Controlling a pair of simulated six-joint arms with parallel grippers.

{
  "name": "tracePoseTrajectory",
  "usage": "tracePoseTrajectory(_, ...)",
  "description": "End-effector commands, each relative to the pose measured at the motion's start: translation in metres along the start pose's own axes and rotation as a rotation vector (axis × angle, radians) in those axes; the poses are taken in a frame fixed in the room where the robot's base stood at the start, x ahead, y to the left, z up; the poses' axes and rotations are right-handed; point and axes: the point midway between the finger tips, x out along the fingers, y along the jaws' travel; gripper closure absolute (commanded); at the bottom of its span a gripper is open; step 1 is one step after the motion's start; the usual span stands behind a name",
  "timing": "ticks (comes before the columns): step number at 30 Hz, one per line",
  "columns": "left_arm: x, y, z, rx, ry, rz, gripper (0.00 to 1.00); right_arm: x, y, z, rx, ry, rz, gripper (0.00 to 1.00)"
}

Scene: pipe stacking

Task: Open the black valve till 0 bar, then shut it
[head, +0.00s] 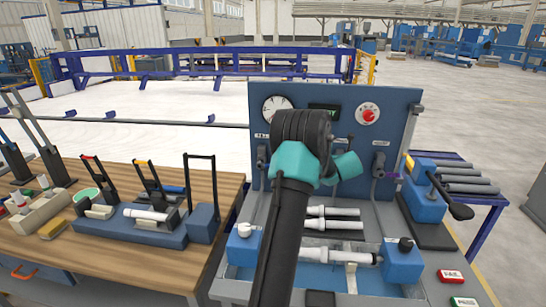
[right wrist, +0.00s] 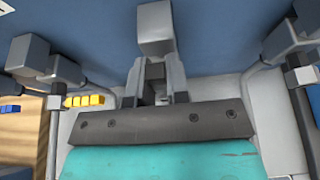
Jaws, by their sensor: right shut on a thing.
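A blue panel (head: 400,112) carries a round white gauge (head: 270,108), too small to read, a dark display with green digits (head: 322,110), partly hidden, and a red knob (head: 368,113). My right arm reaches up in front of the panel and hides its own fingers in the head view. In the right wrist view my right gripper (right wrist: 156,85) is shut on a grey block-shaped fitting (right wrist: 155,32) by the panel. I cannot tell whether this is the black valve. A black knob (head: 405,244) sits on a blue block to the right. My left gripper is not in view.
Similar fittings flank my gripper at left (right wrist: 30,54) and right (right wrist: 302,75), with thin pipes. Pale pipes (head: 335,224) lie below the panel. A blue vise (head: 425,200) with a black handle stands right. The wooden bench (head: 115,258) is at left.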

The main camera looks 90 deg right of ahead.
Motion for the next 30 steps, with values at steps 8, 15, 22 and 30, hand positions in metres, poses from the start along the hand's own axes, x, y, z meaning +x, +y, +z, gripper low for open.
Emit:
tracePoseTrajectory(8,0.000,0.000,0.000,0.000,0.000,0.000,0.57,0.000,0.000,0.000,-0.003,0.000,0.001,0.60)
tracePoseTrajectory(15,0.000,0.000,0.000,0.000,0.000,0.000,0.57,0.000,0.000,0.000,-0.002,0.000,0.001,0.58)
tracePoseTrajectory(22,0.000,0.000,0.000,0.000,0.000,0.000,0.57,-0.011,0.000,0.001,-0.002,-0.001,0.000,0.58)
tracePoseTrajectory(30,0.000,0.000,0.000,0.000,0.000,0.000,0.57,-0.052,0.000,0.001,-0.002,0.000,0.000,0.58)
